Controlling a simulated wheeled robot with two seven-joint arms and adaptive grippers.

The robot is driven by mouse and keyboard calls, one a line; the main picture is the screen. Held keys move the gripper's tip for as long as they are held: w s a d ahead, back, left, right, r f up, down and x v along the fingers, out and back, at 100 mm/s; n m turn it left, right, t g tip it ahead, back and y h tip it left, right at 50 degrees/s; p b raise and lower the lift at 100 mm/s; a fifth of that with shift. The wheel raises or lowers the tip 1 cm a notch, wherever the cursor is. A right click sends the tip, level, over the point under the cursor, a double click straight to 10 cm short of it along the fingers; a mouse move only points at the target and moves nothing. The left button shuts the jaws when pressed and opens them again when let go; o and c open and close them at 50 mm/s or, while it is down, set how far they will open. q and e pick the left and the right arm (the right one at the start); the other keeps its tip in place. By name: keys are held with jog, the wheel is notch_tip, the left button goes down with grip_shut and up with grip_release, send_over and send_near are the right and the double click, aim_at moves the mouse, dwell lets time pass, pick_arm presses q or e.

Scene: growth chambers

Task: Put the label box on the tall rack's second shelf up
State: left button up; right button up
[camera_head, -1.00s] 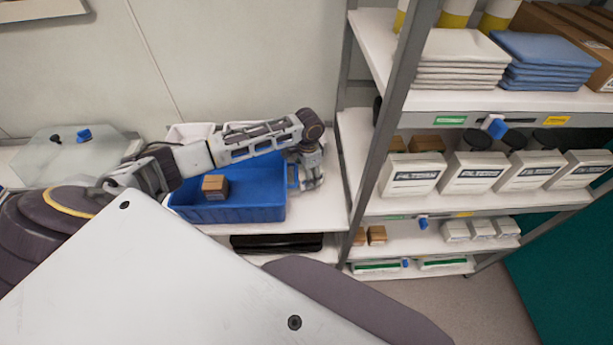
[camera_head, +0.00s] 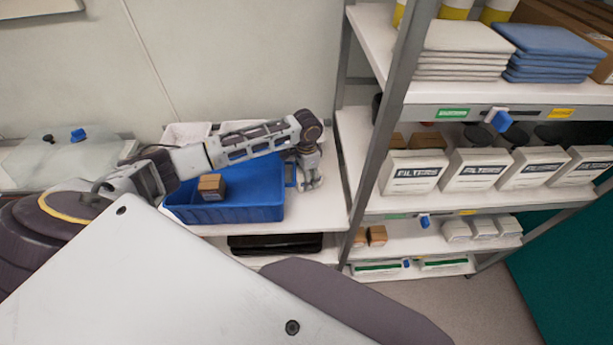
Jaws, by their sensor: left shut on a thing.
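A small brown cardboard box (camera_head: 212,186), which looks like the label box, sits in the blue tub (camera_head: 225,214) on the white bench left of the rack. My left arm reaches over the tub. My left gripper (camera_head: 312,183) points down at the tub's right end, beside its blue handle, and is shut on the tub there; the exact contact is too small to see. The tall rack (camera_head: 391,110) stands at the right. Its second shelf up (camera_head: 400,240) holds two similar brown boxes (camera_head: 368,236) at its left end and several small white boxes (camera_head: 482,228). My right gripper is not in view.
White bins (camera_head: 187,134) stand behind the tub against the wall. A black tray (camera_head: 275,243) lies on the level below. Filter boxes (camera_head: 413,172) fill the shelf above the second one. The second shelf has bare room between its brown and white boxes.

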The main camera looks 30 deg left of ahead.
pick_arm(q)
jog(key=shift+f, duration=0.1)
jog(key=o, duration=1.1)
notch_tip(320, 180, up, 12)
jog(key=shift+r, duration=0.15)
dwell(0.5)
